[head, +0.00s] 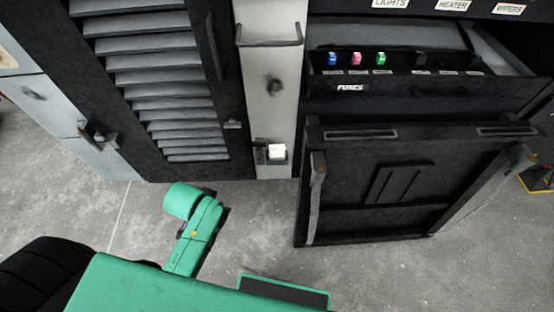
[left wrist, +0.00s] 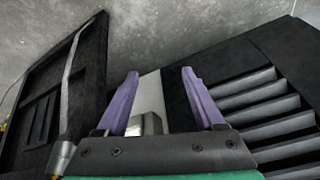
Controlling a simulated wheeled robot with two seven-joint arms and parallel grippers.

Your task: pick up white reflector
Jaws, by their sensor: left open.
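No contact with the reflector can be made out. The left fingers do not show in the head view. My right gripper is not in view.
The louvred panel (head: 160,90) stands left of the post. The dark fuse panel (head: 375,190) hangs open on the right with metal side arms. Above it sit coloured fuses (head: 356,59) in a tray. A handle bar (head: 269,42) crosses the post. Grey floor lies in front.

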